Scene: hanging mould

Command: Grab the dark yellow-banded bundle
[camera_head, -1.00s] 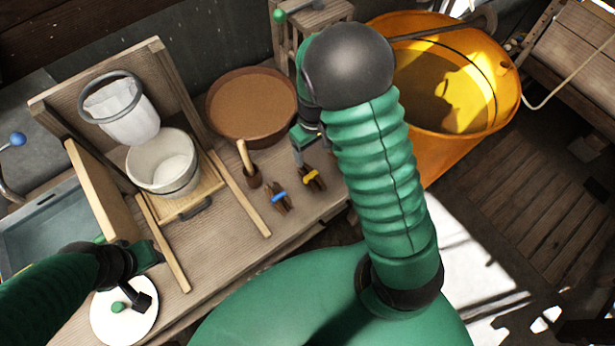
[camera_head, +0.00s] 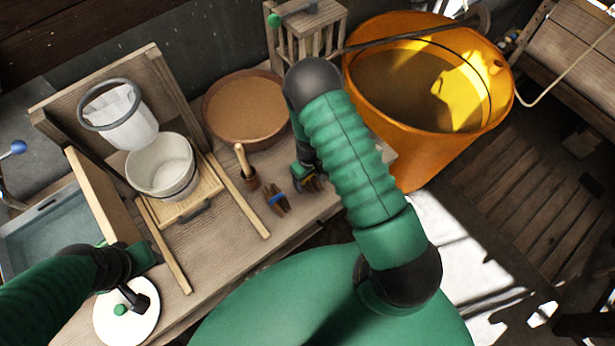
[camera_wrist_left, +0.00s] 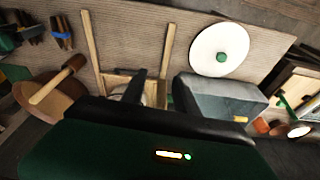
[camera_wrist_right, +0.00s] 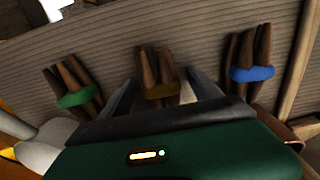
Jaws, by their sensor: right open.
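The dark yellow-banded bundle (camera_wrist_right: 160,88) shows in the right wrist view as several brown sticks with a dull yellow band, standing out between the fingers of my right gripper (camera_wrist_right: 160,95). The gripper is open around it, a finger on each side; I cannot tell whether either touches. In the head view my right gripper (camera_head: 305,180) is low over the bench and mostly hides this bundle. A blue-banded bundle (camera_head: 277,201) lies to its left. A green-banded bundle (camera_wrist_right: 75,92) shows in the right wrist view. My left gripper (camera_head: 145,268) is above the bench's left end; its jaw state is unclear.
A brown bowl (camera_head: 245,112) and a small pot with a wooden handle (camera_head: 248,178) stand near the bundles. A white bucket (camera_head: 162,175) is further left. A large orange tub (camera_head: 415,150) stands right of the bench. A white disc (camera_head: 112,325) lies front left.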

